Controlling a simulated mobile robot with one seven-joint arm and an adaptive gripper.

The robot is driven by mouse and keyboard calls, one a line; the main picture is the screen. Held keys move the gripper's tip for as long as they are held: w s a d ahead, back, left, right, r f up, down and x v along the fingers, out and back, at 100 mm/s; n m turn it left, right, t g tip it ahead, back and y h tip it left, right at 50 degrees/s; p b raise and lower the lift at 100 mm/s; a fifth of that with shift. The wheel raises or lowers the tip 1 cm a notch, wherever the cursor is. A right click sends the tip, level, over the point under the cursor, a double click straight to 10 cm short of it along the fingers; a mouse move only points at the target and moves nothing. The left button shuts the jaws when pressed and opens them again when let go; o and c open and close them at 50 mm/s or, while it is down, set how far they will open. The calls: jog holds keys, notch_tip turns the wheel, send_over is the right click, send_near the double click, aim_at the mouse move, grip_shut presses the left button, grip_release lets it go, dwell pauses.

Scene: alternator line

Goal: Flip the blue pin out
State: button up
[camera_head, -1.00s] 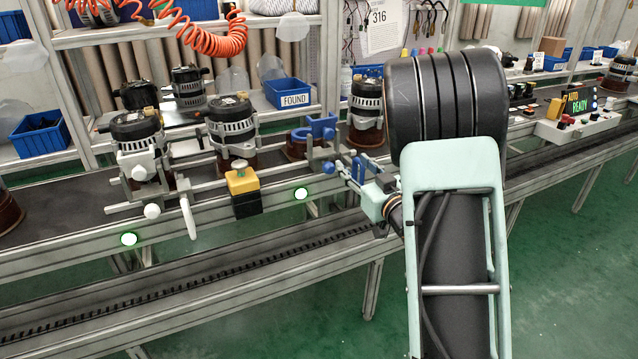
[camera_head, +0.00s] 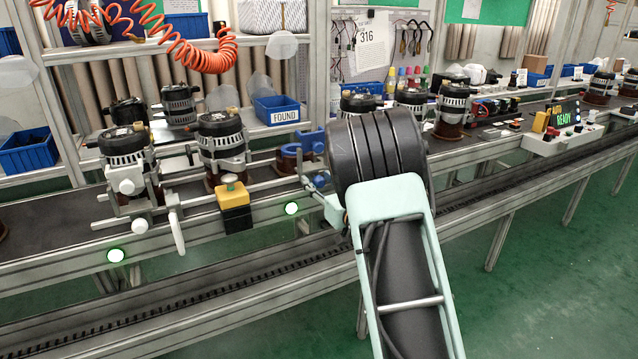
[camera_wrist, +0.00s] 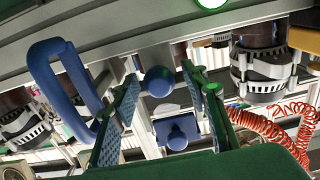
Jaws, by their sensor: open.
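In the wrist view, a blue round-headed part (camera_wrist: 158,82), which looks like the pin's knob, is between the fingertips of my gripper (camera_wrist: 160,79). The fingers are apart, and I cannot tell whether either touches it. A blue loop handle (camera_wrist: 66,85) is just outside the left finger. A blue block (camera_wrist: 178,131) shows farther back between the fingers. In the head view, my gripper (camera_head: 322,192) is at the front of the fixture with the blue bracket (camera_head: 312,141). My arm hides much of this fixture.
To the left, a similar fixture has a white loop handle (camera_head: 176,230). A yellow-topped black button box (camera_head: 234,205) and a lit green lamp (camera_head: 291,208) are on the front rail. An alternator (camera_head: 222,140) stands behind. An orange coiled hose (camera_head: 200,55) hangs above.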

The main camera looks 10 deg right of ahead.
jog(key=shift+w, duration=0.1)
grip_shut()
dwell(0.3)
jog(key=shift+s+d, duration=0.2)
jog(key=shift+s, duration=0.3)
jog(key=shift+b+v, duration=0.4)
jog(key=shift+v, duration=0.6)
jog(key=shift+s+f, duration=0.1)
grip_release()
jog(key=shift+s, duration=0.1)
